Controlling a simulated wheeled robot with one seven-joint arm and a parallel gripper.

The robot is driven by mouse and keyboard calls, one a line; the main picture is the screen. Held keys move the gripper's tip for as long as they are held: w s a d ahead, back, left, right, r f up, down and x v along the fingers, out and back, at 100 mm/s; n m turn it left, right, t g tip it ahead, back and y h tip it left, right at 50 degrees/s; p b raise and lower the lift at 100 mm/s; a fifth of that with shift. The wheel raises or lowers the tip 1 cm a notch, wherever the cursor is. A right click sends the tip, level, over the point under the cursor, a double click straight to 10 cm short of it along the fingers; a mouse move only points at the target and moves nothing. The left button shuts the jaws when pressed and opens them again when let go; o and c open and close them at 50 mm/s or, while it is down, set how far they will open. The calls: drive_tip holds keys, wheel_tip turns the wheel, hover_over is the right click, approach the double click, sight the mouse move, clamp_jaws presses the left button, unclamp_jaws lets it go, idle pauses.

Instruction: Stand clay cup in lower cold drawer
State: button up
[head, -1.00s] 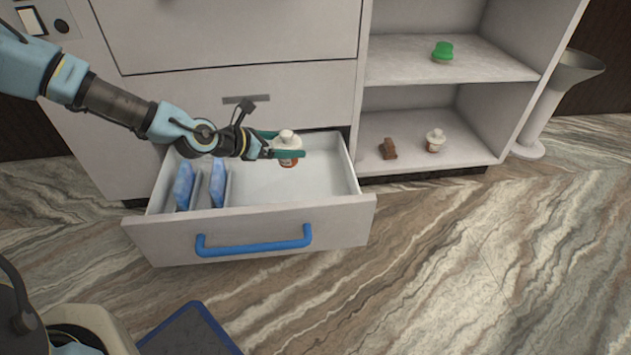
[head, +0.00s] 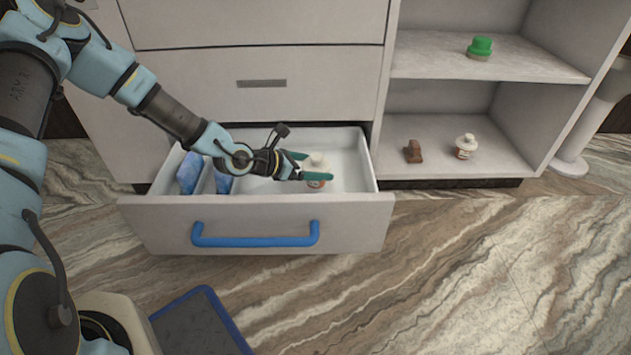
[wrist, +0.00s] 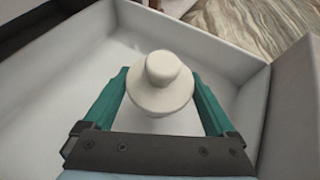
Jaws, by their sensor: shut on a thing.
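The clay cup (head: 316,183) has a pale, knobbed top and a brown body with a white label. My gripper (head: 317,172) is shut on it, with one green finger on each side. In the wrist view the cup's cream top (wrist: 161,84) shows upright between the fingers, above the white drawer floor. The open lower drawer (head: 262,222) has a blue bar handle. The cup is inside the drawer walls, in its right part. I cannot tell whether its base touches the floor.
Blue packs (head: 190,173) stand in the drawer's left part beside a divider. The drawer's right part has bare floor. The shelf unit on the right holds a green-topped cup (head: 480,47), a brown block (head: 413,151) and a white-topped cup (head: 466,146). A blue-edged mat (head: 203,322) lies in front.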

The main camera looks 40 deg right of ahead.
drive_tip(key=shift+f+b, duration=0.65)
drive_tip(key=shift+f, duration=0.95)
drive_tip(key=shift+f, duration=0.15)
drive_tip(key=o, duration=1.2)
drive_tip(key=shift+a+r, duration=0.15)
drive_tip(key=shift+r, duration=0.1)
drive_tip(key=p+v, duration=0.4)
drive_tip(key=v, duration=0.7)
drive_tip(key=shift+a+p, duration=0.3)
drive_tip(key=shift+p, duration=0.05)
drive_tip(key=shift+r, duration=0.1)
